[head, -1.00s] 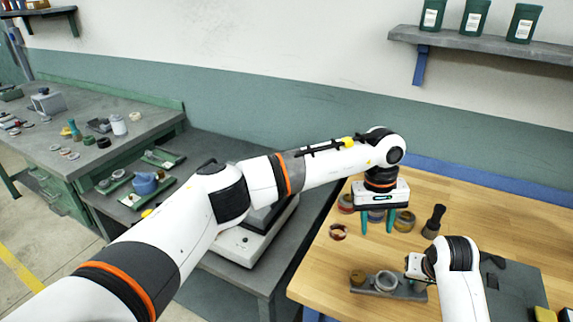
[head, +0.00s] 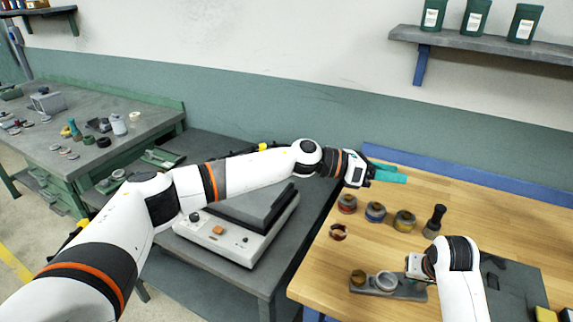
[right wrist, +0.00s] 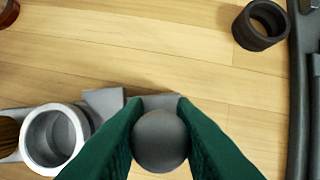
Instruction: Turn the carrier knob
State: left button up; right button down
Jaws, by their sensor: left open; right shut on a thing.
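The carrier (head: 402,293) is a grey plate near the front of the wooden table. It bears a pale grey ring-shaped cup (head: 385,281) and a brown round piece (head: 358,277). In the right wrist view the cup (right wrist: 54,138) lies left of my fingers. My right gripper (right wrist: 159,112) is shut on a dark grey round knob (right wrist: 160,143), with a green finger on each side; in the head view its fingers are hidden. My left gripper (head: 390,173) is open and empty, held above the back left of the table with its teal fingers pointing right.
A dark mat (head: 515,287) lies right. A white machine (head: 235,243) stands on the grey bench.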

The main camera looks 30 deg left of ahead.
pick_arm(q)
jog(key=w+a+n+t+y, duration=0.5)
jog(key=a+n+t, duration=0.2)
jog(key=a+n, duration=0.7)
jog(key=s+a+f+n+y, duration=0.1)
jog(key=a+f+n+y, duration=0.7)
jog(key=a+n, duration=0.5)
jog(key=n, duration=0.4)
jog(key=shift+s+g, duration=0.35)
jog(key=shift+g, duration=0.05)
pick_arm(e)
jog(key=shift+w, duration=0.15)
jog(key=shift+w+a, duration=0.1)
jog(key=shift+w, duration=1.15)
